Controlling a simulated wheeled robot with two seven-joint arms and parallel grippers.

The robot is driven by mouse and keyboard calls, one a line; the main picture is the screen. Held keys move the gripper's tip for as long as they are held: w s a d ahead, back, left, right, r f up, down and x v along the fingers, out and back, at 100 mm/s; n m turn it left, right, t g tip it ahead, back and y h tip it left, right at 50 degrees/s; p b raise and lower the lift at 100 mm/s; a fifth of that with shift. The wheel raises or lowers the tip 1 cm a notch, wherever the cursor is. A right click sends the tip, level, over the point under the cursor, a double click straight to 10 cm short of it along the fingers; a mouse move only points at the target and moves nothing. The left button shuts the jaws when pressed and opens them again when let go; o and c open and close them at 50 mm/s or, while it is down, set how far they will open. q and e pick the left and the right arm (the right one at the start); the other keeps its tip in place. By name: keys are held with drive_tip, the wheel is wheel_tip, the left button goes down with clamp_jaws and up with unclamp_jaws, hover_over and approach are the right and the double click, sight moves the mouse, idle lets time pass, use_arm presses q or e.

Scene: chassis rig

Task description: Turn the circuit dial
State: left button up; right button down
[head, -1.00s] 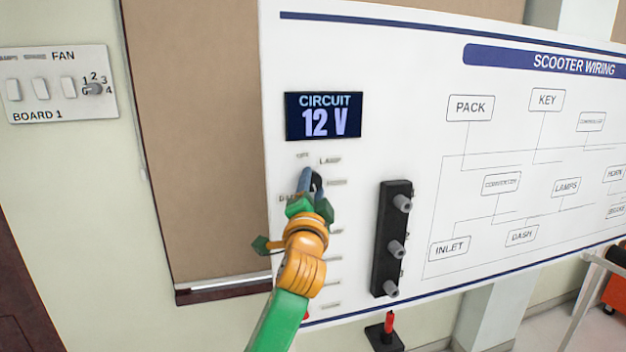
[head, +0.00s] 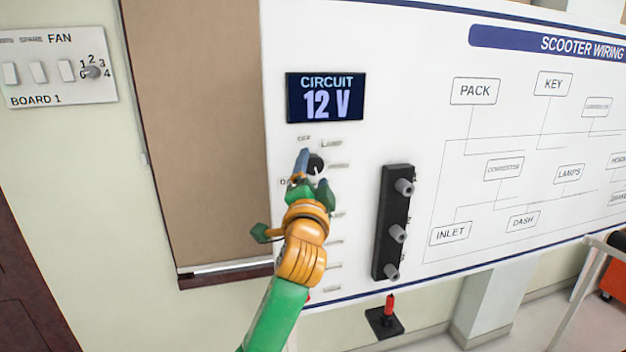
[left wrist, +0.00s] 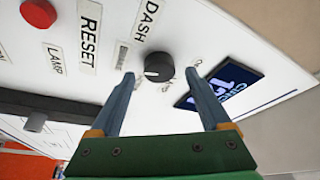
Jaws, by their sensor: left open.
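The circuit dial is a round black knob (head: 316,164) with a pale pointer line, on the white wiring panel below the display. It also shows in the left wrist view (left wrist: 159,66). The display (head: 325,97) reads CIRCUIT 12 V. My left gripper (head: 311,164) is in front of the dial and partly hides it in the head view. In the left wrist view its two blue-grey fingers (left wrist: 160,82) are open, one on each side of the dial, with gaps between them and the knob. My right gripper is not in view.
A black strip with grey posts (head: 392,225) stands out from the panel right of my left arm. A red plunger on a black base (head: 388,308) is below. A red button (left wrist: 38,12) shows in the left wrist view. A switch board (head: 60,70) hangs far left.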

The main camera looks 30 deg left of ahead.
use_arm(q)
drive_tip(key=b+v, duration=0.2)
drive_tip(key=v, duration=0.3)
drive_tip(key=shift+s+d+f, duration=0.15)
drive_tip(key=shift+s, duration=0.15)
